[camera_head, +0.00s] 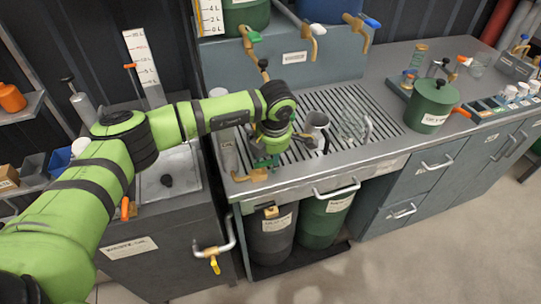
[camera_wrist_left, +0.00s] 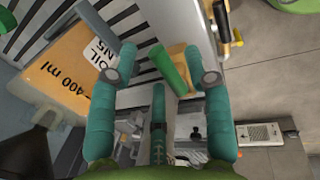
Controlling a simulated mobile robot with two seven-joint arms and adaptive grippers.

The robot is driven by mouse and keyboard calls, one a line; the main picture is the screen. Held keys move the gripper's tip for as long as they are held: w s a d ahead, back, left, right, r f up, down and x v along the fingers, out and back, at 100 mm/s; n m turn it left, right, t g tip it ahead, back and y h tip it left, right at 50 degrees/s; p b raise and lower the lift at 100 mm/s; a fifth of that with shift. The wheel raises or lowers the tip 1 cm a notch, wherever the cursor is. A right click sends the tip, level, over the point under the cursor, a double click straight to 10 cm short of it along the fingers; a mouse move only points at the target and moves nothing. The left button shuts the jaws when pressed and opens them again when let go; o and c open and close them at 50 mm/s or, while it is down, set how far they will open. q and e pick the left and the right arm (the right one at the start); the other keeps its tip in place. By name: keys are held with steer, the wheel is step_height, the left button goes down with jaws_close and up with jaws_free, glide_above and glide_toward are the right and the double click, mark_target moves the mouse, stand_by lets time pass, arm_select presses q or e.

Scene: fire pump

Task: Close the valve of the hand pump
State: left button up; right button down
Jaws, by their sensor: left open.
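My left gripper (camera_head: 266,160) points down over the front left corner of the slatted drain bench. A brass tap (camera_head: 250,175) sticks out below it at the bench's front edge. In the left wrist view, the gripper's teal fingers (camera_wrist_left: 168,72) are open. A green lever (camera_wrist_left: 168,66) lies between them, in front of a tan-brass part (camera_wrist_left: 186,64); I cannot tell if a finger touches it. Which fitting belongs to the hand pump is not clear. A bent pipe with a yellow-handled valve (camera_head: 213,264) is on the grey tank at left. My right gripper is not in view.
A metal cup (camera_head: 316,130) and a glass jug (camera_head: 354,125) stand on the drain bench. A green pot (camera_head: 431,105) stands further right. Drums (camera_head: 275,238) sit below. An orange-yellow container marked 400 ml (camera_wrist_left: 72,70) is close beside the fingers. The floor at right is clear.

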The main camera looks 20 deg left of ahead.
arm_select(q)
step_height(320, 180, up, 12)
steer(key=s+d, duration=0.1)
steer(key=s, duration=0.1)
steer(key=shift+d, duration=0.15)
steer(key=shift+f, duration=0.1)
